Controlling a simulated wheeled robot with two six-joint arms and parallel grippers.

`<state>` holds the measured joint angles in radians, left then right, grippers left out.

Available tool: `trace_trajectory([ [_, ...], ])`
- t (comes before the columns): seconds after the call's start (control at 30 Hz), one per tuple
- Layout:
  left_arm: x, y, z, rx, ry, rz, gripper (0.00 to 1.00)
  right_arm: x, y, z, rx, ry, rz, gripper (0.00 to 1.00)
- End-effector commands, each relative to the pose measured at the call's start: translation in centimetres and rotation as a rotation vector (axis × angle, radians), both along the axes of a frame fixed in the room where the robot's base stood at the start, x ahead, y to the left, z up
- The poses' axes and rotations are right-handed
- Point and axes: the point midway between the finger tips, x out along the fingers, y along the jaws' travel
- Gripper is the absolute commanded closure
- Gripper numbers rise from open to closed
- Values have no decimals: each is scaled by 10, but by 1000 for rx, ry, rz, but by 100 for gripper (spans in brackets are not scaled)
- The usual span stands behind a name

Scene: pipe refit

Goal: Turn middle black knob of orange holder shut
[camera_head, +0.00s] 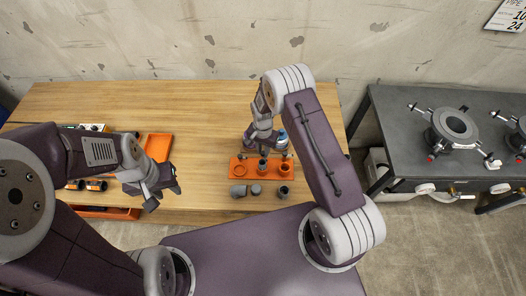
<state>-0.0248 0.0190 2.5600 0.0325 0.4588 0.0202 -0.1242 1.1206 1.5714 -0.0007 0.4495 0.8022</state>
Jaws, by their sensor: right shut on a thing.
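The orange holder (235,174) lies on the wooden table, below the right arm in the head view. A small dark knob-like piece (263,166) stands at its middle. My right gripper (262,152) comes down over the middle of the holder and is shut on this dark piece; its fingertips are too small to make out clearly. Another dark round piece (284,169) sits at the holder's right end, and an empty-looking orange ring (240,170) is at its left. My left gripper (165,198) hangs empty over the table's front, its fingers apart.
Several loose grey fittings (238,191) lie in front of the holder. A blue-topped item (282,136) stands behind it. An orange tray (158,146) lies at the left. A dark bench with burner-like fixtures (455,125) stands at the right. The table's back is clear.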

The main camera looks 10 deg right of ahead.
Motion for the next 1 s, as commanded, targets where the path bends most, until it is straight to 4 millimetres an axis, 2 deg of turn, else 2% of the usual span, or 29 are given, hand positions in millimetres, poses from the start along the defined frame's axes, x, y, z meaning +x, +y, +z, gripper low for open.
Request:
trace_trajectory([
  [0.5,0,0,-17,0,0,0,64,-1,1,0,0,2,-391,100],
  [1.0,0,0,-20,0,0,0,64,0,1,1,0,2,-516,100],
])
